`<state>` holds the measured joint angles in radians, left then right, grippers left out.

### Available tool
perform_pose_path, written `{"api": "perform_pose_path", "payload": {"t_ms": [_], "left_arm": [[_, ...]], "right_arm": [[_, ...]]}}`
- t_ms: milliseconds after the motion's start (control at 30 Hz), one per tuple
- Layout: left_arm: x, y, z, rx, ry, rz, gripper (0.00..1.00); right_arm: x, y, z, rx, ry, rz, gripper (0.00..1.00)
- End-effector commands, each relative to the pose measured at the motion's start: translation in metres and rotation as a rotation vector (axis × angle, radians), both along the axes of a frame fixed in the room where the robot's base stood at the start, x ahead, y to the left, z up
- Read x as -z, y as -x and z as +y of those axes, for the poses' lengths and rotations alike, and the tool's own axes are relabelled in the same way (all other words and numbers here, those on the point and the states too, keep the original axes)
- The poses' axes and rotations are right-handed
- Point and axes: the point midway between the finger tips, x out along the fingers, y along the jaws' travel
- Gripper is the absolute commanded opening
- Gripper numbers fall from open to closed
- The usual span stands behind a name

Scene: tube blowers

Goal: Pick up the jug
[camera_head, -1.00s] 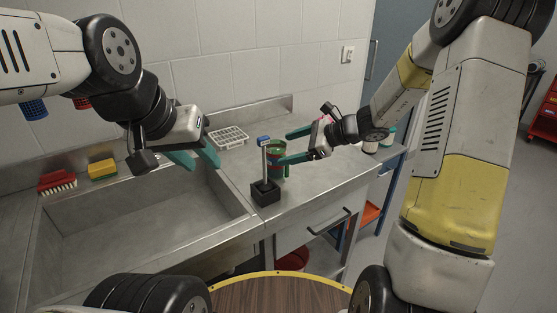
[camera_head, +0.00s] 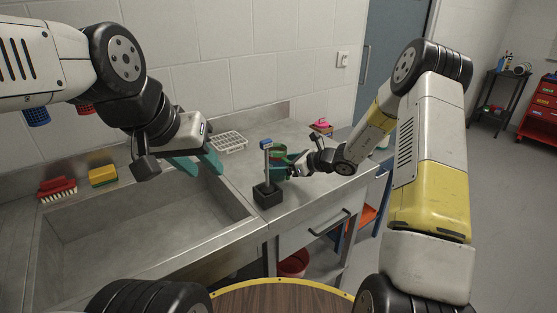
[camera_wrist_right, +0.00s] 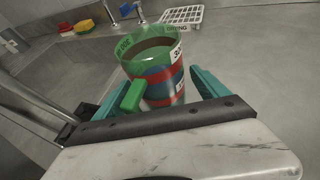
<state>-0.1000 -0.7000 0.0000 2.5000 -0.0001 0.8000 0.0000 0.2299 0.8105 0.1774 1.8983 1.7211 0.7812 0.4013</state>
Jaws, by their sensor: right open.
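The jug (camera_wrist_right: 158,72) is green with red and blue bands and a green handle. It stands upright on the steel counter; in the head view the jug (camera_head: 279,154) is partly hidden by a post and my right gripper. My right gripper (camera_wrist_right: 158,88) is open, with one teal finger on each side of the jug. The handle points toward the gripper's palm. I cannot tell whether the fingers touch the jug. My left gripper (camera_head: 198,164) hangs over the sink's back right corner, empty, with its teal fingers apart.
A black-based stand with a post (camera_head: 267,193) is close in front of the jug. A white rack (camera_head: 229,141) lies behind on the counter. The sink (camera_head: 140,215) is to the left, with a red brush (camera_head: 57,187) and yellow sponge (camera_head: 103,174) on its rear ledge.

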Motion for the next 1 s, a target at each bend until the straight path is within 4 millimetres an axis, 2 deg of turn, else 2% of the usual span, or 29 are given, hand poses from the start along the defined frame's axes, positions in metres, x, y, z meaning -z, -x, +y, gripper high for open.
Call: {"api": "perform_pose_path", "payload": {"t_ms": [267,600,667,867,1000], "left_arm": [[0.0,0.0,0.0,0.0,0.0,0.0,0.36],[0.0,0.0,0.0,0.0,0.0,0.0,0.36],[0.0,0.0,0.0,0.0,0.0,0.0,0.36],[0.0,0.0,0.0,0.0,0.0,0.0,0.36],[0.0,0.0,0.0,0.0,0.0,0.0,0.36]], "right_arm": [[0.002,-0.003,0.004,0.001,0.0,0.0,0.82],[0.002,-0.003,0.004,0.001,0.0,0.0,0.15],[0.002,-0.003,0.004,0.001,0.0,0.0,0.05],[0.001,-0.003,0.004,0.001,0.0,-0.002,0.05],[-0.011,-0.003,0.004,0.001,-0.001,-0.005,0.04]]}}
